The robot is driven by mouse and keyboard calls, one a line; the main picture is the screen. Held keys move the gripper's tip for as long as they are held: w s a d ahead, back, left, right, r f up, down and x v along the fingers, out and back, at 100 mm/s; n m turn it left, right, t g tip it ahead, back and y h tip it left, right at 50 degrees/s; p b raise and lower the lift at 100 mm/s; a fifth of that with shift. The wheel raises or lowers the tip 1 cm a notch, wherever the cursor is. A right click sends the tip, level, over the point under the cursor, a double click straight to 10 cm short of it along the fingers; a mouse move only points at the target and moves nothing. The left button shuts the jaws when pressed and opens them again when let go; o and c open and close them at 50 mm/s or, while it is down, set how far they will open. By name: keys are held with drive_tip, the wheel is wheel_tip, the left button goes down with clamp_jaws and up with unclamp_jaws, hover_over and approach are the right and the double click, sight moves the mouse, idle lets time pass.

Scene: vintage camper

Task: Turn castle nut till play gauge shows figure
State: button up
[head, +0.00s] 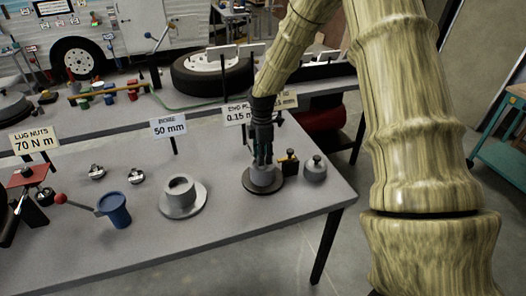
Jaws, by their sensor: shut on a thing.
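My gripper (262,158) points down over a grey round hub (263,176) on a dark round base (262,187), near the right end of the table. Its fingers are closed at the top centre of the hub, on what I take to be the castle nut, which the fingers hide. A small black and brass block (289,164) stands right beside the hub; I cannot tell if it is the play gauge, and no reading is legible. A sign (235,114) behind, partly covered by my arm, reads "END P…" and "0.15 m…".
A grey lidded pot (315,168) stands right of the hub, close to the table edge. Left are a flanged grey ring (181,194), a blue cup (116,210) and a red-knobbed lever (60,199). A tyre (212,74) lies on the back bench. Free tabletop lies in front.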

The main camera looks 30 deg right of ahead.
drive_tip(key=m+p, duration=0.1)
drive_tip(key=m, duration=0.3)
drive_tip(key=shift+r+m+p, duration=0.15)
drive_tip(key=shift+m+p, duration=0.15)
drive_tip(key=shift+p, duration=0.05)
drive_tip(key=m+p, duration=0.1)
drive_tip(key=m, duration=0.3)
drive_tip(key=shift+m, duration=0.3)
drive_tip(key=m+p, duration=0.1)
drive_tip(key=m, duration=0.3)
drive_tip(key=shift+d+m+t+p, duration=0.1)
drive_tip(key=shift+m+t+p, duration=0.3)
drive_tip(key=shift+m, duration=2)
drive_tip(key=o, duration=1)
drive_tip(key=shift+o, duration=0.2)
